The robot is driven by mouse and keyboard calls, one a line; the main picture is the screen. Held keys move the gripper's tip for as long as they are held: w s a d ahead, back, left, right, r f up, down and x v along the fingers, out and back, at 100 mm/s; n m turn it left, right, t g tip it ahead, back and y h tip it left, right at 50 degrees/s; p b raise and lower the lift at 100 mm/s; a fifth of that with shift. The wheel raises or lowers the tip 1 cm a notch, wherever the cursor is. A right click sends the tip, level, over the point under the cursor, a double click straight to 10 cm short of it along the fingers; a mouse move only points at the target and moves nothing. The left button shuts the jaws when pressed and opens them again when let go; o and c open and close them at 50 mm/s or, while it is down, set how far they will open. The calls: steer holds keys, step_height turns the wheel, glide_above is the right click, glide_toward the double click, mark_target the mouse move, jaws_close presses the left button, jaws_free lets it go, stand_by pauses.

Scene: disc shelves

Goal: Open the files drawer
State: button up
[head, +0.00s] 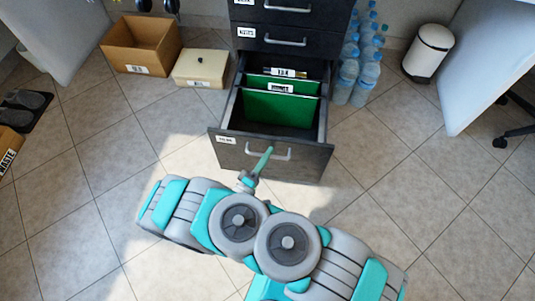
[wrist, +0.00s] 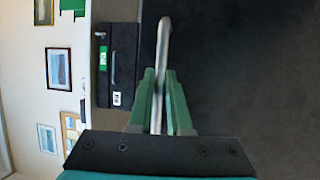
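The files drawer (head: 305,163) is the lowest drawer of the dark cabinet (head: 327,42). It is pulled well out, with its inside in view. Green hanging folders (head: 281,108) stand in it, and a small white label is on the left of its front. My gripper (head: 265,157) is at the left part of the drawer's metal handle (head: 284,155). In the wrist view my gripper (wrist: 160,75) has its two green fingers close on either side of the handle bar (wrist: 164,38). They look closed on it; the exact contact is partly hidden.
Two upper drawers are shut. A cardboard box (head: 142,45) and a lidded cream box (head: 201,68) stand left of the cabinet. Water bottles (head: 359,65) and a white bin (head: 428,53) stand right. The tiled floor around my arm is clear.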

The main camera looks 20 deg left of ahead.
steer(key=shift+o, duration=0.7)
steer(key=v, duration=0.7)
steer(key=shift+s+b, duration=0.35)
steer(key=shift+s, duration=0.05)
steer(key=shift+a, duration=0.15)
